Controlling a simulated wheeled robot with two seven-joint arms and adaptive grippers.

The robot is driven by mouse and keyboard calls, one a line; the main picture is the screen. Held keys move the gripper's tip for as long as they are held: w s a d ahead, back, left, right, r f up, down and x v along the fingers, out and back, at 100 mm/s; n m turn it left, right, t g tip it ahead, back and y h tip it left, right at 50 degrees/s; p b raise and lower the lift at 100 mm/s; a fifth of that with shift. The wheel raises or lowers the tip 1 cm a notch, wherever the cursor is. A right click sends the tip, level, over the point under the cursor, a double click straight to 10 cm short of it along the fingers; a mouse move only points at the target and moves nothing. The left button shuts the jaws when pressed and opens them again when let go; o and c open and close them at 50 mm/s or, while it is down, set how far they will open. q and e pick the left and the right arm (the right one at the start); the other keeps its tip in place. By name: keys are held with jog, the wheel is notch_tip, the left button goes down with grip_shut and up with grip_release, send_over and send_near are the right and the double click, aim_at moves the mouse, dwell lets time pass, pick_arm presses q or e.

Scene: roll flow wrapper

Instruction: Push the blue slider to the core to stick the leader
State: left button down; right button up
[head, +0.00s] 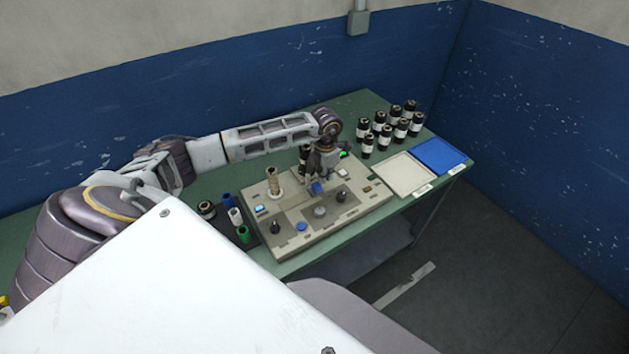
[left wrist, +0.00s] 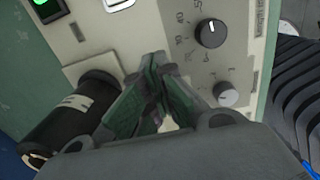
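The pale wrapper panel (head: 345,215) lies on the green table. A small blue block (head: 316,188), which looks like the slider, is on the panel's middle, just below my left gripper (head: 318,178). My left gripper points down there; in the left wrist view its fingers (left wrist: 158,75) are together, with nothing clearly held between them. I cannot tell whether they touch the blue block, which does not show in that view. A beige core (head: 273,182) stands upright on the panel's left. A black roll (head: 304,154) is beside the gripper; it also shows in the left wrist view (left wrist: 75,115). My right gripper is out of view.
Black, blue, white and green rolls stand left of the panel, including a green one (head: 243,234). Several black rolls (head: 385,133) stand at the back right. A cream tray (head: 404,174) and a blue tray (head: 441,155) lie on the right. Knobs (left wrist: 211,33) rise from the panel.

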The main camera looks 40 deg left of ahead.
pick_arm(q)
jog(key=shift+s+a+f+p, duration=0.45)
jog(key=shift+s+a, duration=0.15)
jog(key=shift+s, duration=1.2)
jog(key=shift+s+a+f+p, duration=0.35)
jog(key=shift+s+a, duration=0.25)
jog(key=shift+s, duration=1.2)
jog(key=shift+s+a+f+p, duration=0.35)
jog(key=shift+s+a+p, duration=0.2)
jog(key=shift+s, duration=1.25)
jog(key=shift+w, duration=0.15)
jog(key=shift+w+d+f+b, duration=0.15)
jog(key=shift+w+b, duration=0.15)
jog(key=shift+b, duration=0.2)
jog(key=shift+w+d, duration=0.1)
jog(key=shift+w, duration=0.05)
jog(key=shift+r, duration=0.25)
jog(key=shift+w+a+r+p, duration=0.2)
jog(key=shift+r+p, duration=0.3)
jog(key=shift+r, duration=0.25)
jog(key=shift+w+a+r+p, duration=0.15)
jog(key=shift+r+p, duration=0.3)
jog(key=shift+r, duration=0.25)
jog(key=shift+w+r+p, duration=0.1)
jog(key=shift+r+p, duration=1.1)
jog(key=shift+r, duration=1.4)
